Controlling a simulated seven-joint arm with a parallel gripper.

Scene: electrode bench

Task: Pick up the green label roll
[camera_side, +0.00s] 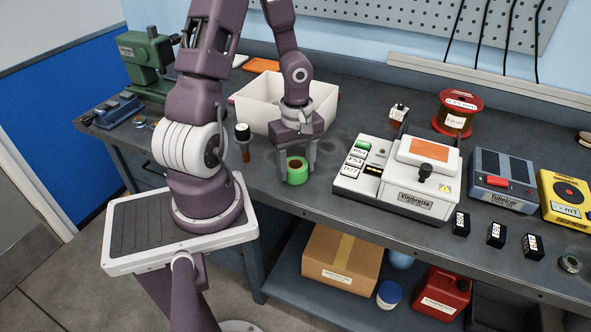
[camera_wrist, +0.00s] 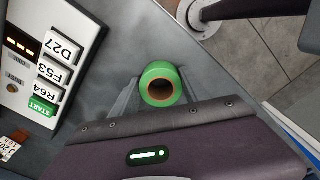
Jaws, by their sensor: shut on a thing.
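The green label roll (camera_side: 296,172) stands upright on the bench near its front edge, with a brown core showing at its top. My gripper (camera_side: 297,166) comes down from above with one finger on each side of the roll and is shut on it. In the wrist view the roll (camera_wrist: 161,85) sits between my two fingers (camera_wrist: 158,95), with its round core hole facing the camera. I see no clear gap between the roll and the bench.
A white bin (camera_side: 258,97) stands behind my gripper. A white machine with labelled buttons (camera_side: 398,185) stands to the right. A dark bottle with a white cap (camera_side: 243,136) is to the left. Small black blocks (camera_side: 496,233) lie near the front edge at right.

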